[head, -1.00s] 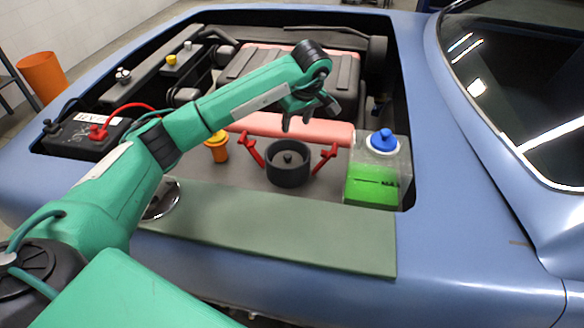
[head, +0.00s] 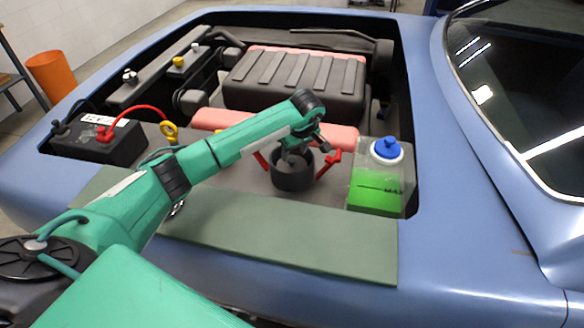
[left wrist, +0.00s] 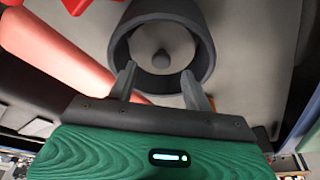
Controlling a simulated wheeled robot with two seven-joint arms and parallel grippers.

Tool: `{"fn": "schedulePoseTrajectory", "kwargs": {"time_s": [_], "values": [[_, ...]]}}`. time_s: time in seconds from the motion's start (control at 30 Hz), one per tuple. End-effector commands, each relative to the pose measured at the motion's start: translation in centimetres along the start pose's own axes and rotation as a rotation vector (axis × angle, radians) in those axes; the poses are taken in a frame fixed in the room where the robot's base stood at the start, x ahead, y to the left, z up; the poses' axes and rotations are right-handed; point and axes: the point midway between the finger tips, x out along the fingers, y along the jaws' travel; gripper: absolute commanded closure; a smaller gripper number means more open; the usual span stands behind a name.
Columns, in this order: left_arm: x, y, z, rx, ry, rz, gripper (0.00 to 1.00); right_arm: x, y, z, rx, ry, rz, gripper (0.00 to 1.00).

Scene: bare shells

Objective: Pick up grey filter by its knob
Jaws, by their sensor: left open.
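The grey filter (left wrist: 136,52) sits inside a round dark housing (head: 292,183). Its small round knob (left wrist: 162,59) stands at the middle, clear in the left wrist view. In the head view my gripper mostly hides the filter and knob. My left gripper (head: 297,157) is over the housing, pointing down, open and empty. In the left wrist view its two fingertips (left wrist: 158,72) are spread on either side of the knob's line, with the knob a little beyond them. I cannot tell how much height is left between them. My right gripper is not in view.
Red clips (head: 329,164) splay out beside the housing. A clear tank (head: 362,172) with green fluid and a blue cap (head: 386,148) stands to the right. A black battery (head: 95,139) is at the left. A flat green mat (head: 270,232) lies on the front edge.

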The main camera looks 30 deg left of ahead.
Motion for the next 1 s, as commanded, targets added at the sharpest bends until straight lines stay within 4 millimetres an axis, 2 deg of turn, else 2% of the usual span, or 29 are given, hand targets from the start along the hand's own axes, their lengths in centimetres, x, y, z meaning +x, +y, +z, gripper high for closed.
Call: {"fn": "schedulePoseTrajectory", "kwargs": {"time_s": [0.03, 0.2, 0.47, 0.5, 0.73, 0.77, 1.0], "values": [[0.4, -0.2, 0.1, 0.0, -0.002, -0.003, 0.5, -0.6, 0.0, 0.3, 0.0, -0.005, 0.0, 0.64], [2.5, -0.2, 0.1, 0.0, -0.001, 0.0, 0.5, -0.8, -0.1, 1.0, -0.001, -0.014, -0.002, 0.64], [3.0, -0.2, 0.0, 0.001, 0.0, 0.0, 0.5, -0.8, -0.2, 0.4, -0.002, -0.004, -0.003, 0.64], [3.0, -0.2, 0.0, 0.001, 0.0, 0.0, 0.52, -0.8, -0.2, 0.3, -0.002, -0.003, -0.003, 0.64], [2.9, -0.2, 0.0, 0.001, 0.001, 0.0, 0.97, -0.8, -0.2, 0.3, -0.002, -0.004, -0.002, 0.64], [2.9, -0.2, 0.0, 0.001, 0.001, 0.0, 1.0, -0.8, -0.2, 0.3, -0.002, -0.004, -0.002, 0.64], [2.9, -0.2, 0.0, 0.0, 0.001, 0.001, 1.0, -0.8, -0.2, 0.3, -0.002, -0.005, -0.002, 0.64]]}}
